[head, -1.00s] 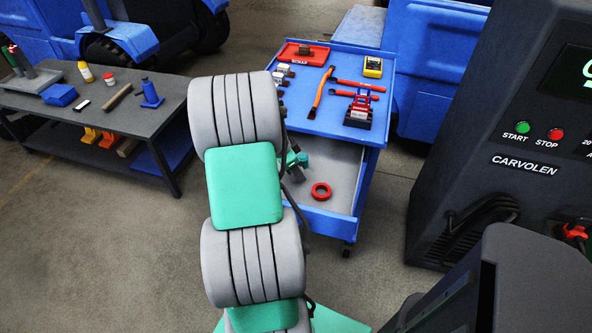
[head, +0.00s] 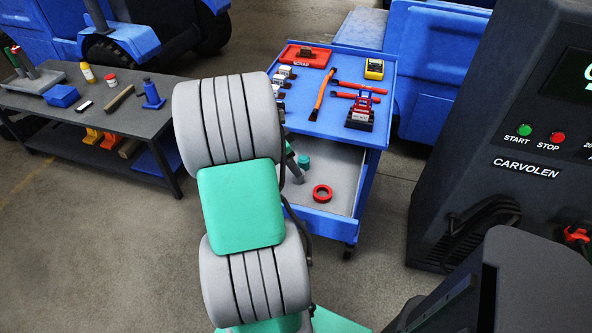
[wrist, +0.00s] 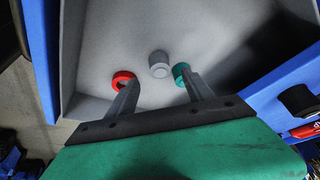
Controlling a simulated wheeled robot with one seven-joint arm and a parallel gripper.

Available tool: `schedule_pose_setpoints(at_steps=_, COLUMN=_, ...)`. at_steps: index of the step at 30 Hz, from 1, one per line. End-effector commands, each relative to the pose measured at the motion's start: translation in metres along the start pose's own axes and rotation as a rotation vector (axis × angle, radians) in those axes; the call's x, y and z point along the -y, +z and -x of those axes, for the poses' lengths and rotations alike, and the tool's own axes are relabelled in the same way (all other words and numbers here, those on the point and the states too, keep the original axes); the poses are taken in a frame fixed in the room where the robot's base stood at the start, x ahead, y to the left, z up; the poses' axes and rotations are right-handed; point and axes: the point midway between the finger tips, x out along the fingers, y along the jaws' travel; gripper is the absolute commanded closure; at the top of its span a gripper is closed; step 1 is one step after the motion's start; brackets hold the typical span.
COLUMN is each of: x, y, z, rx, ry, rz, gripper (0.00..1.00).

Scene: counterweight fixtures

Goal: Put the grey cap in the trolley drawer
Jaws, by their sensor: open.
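The trolley drawer (head: 340,165) is pulled open below the trolley top; its grey interior also fills the wrist view (wrist: 90,95). In the wrist view the grey cap (wrist: 158,64) is inside the drawer, just beyond and roughly between my fingertips. It looks to be on the drawer floor, with no finger visibly touching it. My gripper (wrist: 162,80) is open above the drawer, its two fingers spread. In the head view my arm hides most of the gripper, and I cannot make out the grey cap there.
A red ring (wrist: 122,79) and a teal cap (wrist: 181,73) lie in the drawer, close to my left and right fingers. The blue trolley top (head: 345,75) holds tools and a red scrap tray (head: 305,54). A workbench (head: 140,120) stands at left, a dark machine (head: 465,190) at right.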

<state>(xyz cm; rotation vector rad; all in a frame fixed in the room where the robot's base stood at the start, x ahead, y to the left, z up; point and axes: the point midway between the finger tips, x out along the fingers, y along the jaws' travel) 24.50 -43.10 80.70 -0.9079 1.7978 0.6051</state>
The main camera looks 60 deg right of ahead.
Motion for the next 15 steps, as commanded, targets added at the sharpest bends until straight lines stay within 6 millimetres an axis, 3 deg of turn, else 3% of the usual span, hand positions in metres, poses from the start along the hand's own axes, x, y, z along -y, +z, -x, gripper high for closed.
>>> schedule_pose_setpoints(at_steps=3, x=0.001, y=0.0, z=0.03, rx=-0.001, ry=-0.003, rz=0.001, gripper=0.4)
schedule_pose_setpoints(at_steps=6, x=0.001, y=0.0, z=0.047, rx=-0.001, ry=-0.002, rz=0.001, gripper=0.4)
schedule_pose_setpoints(at_steps=11, x=0.0, y=0.001, z=0.057, rx=0.001, ry=0.001, rz=0.002, gripper=0.4)
schedule_pose_setpoints(at_steps=13, x=0.001, y=0.009, z=0.063, rx=0.006, ry=-0.012, rz=0.04, gripper=0.4)
schedule_pose_setpoints(at_steps=15, x=0.005, y=0.036, z=0.08, rx=0.026, ry=-0.053, rz=0.172, gripper=0.4)
